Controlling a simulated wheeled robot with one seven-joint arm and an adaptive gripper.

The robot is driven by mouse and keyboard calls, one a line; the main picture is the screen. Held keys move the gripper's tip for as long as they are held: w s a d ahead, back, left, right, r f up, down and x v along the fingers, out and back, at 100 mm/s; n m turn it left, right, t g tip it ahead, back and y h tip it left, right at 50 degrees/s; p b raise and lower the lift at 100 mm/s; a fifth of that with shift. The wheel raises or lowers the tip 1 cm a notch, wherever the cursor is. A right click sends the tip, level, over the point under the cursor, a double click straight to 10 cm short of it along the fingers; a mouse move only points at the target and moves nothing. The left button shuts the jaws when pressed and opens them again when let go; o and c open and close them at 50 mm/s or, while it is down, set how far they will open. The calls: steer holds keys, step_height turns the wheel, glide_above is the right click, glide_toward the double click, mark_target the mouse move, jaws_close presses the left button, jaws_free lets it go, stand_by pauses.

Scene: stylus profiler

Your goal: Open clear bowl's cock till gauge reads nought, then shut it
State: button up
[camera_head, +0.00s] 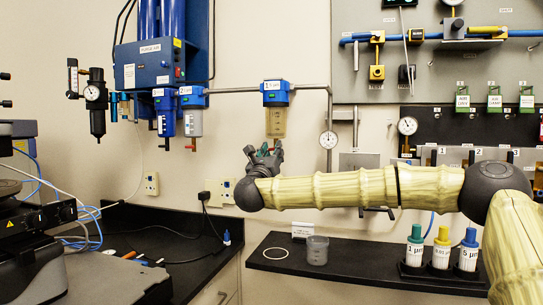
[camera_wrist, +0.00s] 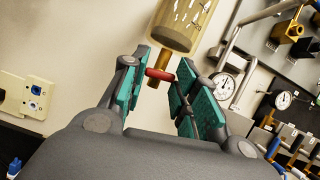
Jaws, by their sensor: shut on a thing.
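The clear bowl (camera_head: 276,124), tinted yellowish, hangs under a blue filter head on the wall pipe. It also shows at the top of the wrist view (camera_wrist: 186,22). Below it is a brass drain cock (camera_wrist: 154,82) with a red handle (camera_wrist: 160,74). My gripper (camera_head: 272,152) is just under the bowl, its teal-padded fingers (camera_wrist: 160,80) on either side of the red handle and shut on it. The round white gauge (camera_head: 328,139) hangs right of the bowl and shows in the wrist view (camera_wrist: 222,88). Its needle is too small to read surely.
Other blue filters with bowls (camera_head: 193,122) hang to the left beside a blue purge-air unit (camera_head: 160,65). A second gauge (camera_head: 407,126) is at right. A black shelf (camera_head: 345,262) below holds a cup (camera_head: 317,250) and several bottles (camera_head: 441,248). Wall space below my gripper is clear.

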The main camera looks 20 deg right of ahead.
steer(key=o, duration=1)
steer(key=v, duration=1.2)
